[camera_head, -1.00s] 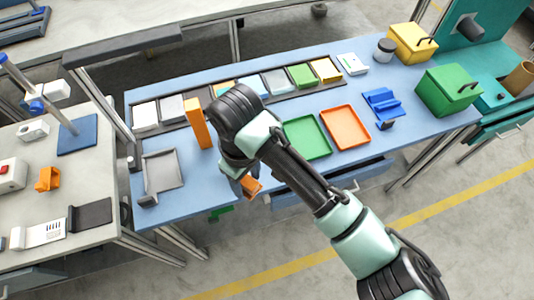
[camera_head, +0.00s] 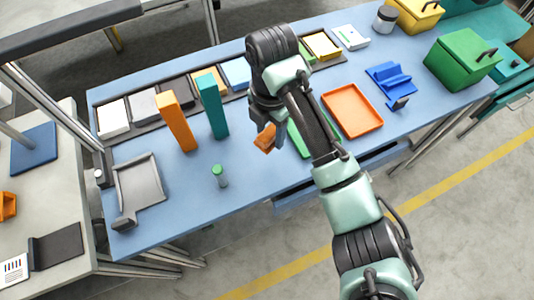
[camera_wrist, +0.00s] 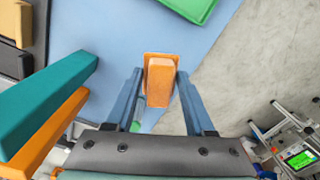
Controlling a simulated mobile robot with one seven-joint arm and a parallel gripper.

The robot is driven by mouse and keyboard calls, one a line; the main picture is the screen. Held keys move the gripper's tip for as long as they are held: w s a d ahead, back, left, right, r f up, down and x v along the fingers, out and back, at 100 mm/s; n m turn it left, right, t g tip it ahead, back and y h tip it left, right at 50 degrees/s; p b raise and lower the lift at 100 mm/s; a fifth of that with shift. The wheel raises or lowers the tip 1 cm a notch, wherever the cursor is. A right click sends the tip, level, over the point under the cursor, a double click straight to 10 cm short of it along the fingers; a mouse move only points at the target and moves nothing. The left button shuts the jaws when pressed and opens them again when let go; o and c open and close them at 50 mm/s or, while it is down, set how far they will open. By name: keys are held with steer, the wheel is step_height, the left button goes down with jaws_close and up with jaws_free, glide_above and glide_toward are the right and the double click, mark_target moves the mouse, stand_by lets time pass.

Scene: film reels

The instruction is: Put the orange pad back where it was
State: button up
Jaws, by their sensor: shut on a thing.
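The orange pad (camera_wrist: 158,82) is between the two fingers of my gripper (camera_wrist: 159,74) in the wrist view. It shows as a small orange block with a thin rim at its far end. In the head view the pad (camera_head: 265,139) hangs below my gripper (camera_head: 268,127), over the blue table, left of the green tray. My gripper is shut on it. My arm hides part of the green tray and part of the row of coloured pieces.
A tall orange block (camera_head: 177,122) and a tall teal block (camera_head: 212,107) stand left of my gripper. A small green-topped piece (camera_head: 219,176) stands nearer the front. The dark rack (camera_head: 151,127) runs along the back. An orange tray (camera_head: 352,111) lies to the right.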

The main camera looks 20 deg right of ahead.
mark_target(270, 160)
step_height(270, 160, down, 10)
steer(key=shift+r, duration=0.25)
steer(key=shift+s+f, duration=0.1)
steer(key=o, duration=1.2)
step_height(270, 160, up, 12)
steer(key=shift+r, duration=0.15)
stand_by(0.3)
